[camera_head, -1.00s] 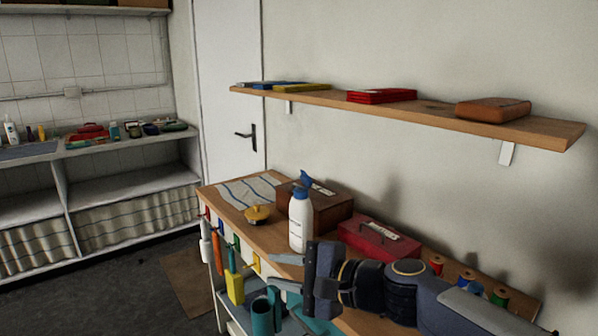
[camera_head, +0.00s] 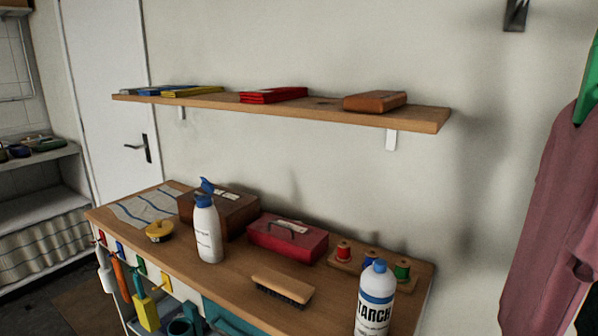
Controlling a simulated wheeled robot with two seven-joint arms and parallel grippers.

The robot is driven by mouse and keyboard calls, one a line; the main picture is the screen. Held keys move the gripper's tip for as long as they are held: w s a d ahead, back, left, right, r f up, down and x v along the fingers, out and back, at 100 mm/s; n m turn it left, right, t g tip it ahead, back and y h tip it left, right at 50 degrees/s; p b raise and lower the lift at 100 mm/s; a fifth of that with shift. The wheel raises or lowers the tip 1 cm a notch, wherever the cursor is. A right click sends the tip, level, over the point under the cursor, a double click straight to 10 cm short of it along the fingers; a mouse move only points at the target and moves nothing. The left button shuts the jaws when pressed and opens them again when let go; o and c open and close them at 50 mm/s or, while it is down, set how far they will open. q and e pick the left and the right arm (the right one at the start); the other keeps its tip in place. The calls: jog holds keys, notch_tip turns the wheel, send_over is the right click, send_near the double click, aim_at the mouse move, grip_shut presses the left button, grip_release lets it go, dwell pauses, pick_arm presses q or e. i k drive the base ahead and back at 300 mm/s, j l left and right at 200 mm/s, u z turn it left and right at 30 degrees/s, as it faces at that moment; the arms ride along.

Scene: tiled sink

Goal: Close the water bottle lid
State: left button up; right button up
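A white water bottle (camera_head: 208,232) stands upright on the wooden worktop, left of the middle. Its blue lid (camera_head: 205,188) sticks up at an angle above the blue neck and looks open. Neither of my grippers is in view now, so whether either is open or shut does not show.
On the worktop (camera_head: 215,292) are a brown box (camera_head: 236,212), a red box (camera_head: 288,238), a brush (camera_head: 282,288), a starch bottle (camera_head: 375,300), thread spools (camera_head: 370,262), a yellow round object (camera_head: 159,232) and a cloth (camera_head: 146,206). A wooden shelf (camera_head: 330,112) hangs above.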

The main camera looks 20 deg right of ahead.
aim_at(207, 186)
jog(key=i+j+z, duration=0.2)
jog(key=z, duration=0.25)
jog(key=i+j+z, duration=0.15)
jog(key=j+z, duration=0.15)
jog(key=z, duration=0.2)
jog(key=i+j+z, duration=0.15)
jog(key=j+z, duration=0.3)
jog(key=l, duration=0.15)
